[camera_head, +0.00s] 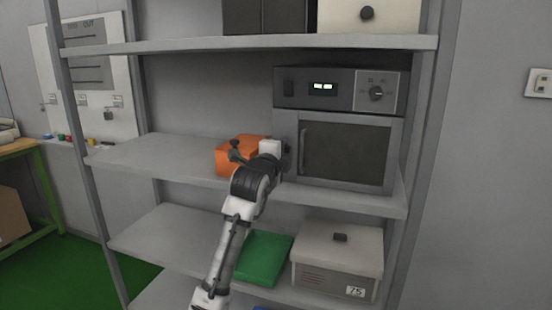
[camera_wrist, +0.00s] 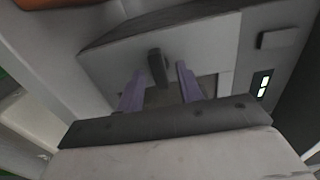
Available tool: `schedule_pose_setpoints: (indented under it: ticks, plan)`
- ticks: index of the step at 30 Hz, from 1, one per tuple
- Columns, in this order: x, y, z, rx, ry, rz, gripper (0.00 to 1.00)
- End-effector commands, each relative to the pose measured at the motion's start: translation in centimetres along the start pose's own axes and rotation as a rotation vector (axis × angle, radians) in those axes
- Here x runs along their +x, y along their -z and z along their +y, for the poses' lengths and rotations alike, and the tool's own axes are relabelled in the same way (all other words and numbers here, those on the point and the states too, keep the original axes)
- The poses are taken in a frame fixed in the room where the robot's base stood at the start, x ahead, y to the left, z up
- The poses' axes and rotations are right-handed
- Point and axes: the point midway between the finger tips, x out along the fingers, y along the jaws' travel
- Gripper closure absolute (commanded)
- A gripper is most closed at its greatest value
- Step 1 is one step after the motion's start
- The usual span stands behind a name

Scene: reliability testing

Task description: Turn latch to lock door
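The grey oven-like test chamber (camera_head: 284,88) stands on the middle shelf. Its door (camera_head: 348,150), with a dark window and a vertical handle (camera_head: 304,148), looks closed. In the wrist view, a dark oblong latch (camera_wrist: 157,68) sticks out from a light grey face. My gripper (camera_wrist: 160,90) has its two purple fingers apart, one on each side of the latch. I cannot tell whether either finger touches it. In the head view, my gripper (camera_head: 272,148) is at the left edge of the chamber, and my arm end partly hides that area.
An orange bin (camera_head: 228,158) stands on the same shelf, left of the chamber and close behind my wrist. A green box (camera_head: 262,258) and a grey lidded box (camera_head: 338,248) sit on the shelf below. The left part of the middle shelf (camera_head: 150,157) is clear.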

Motion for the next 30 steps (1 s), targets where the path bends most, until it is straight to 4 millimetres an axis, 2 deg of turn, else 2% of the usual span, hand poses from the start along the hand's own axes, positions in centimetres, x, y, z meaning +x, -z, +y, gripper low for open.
schedule_pose_setpoints:
  ticks: [5, 12, 18, 24, 30]
  plan:
    - [-2.8, -0.1, 0.1, 0.0, 0.003, -0.002, 0.64]
    - [-8.4, -0.1, 0.2, 0.001, 0.003, -0.001, 0.64]
    - [-11.9, -0.1, 0.1, 0.0, 0.002, -0.001, 0.64]
    - [-13.3, 0.0, 0.1, 0.001, 0.0, 0.0, 0.64]
    - [-13.4, 0.0, 0.0, 0.001, 0.0, 0.0, 0.64]
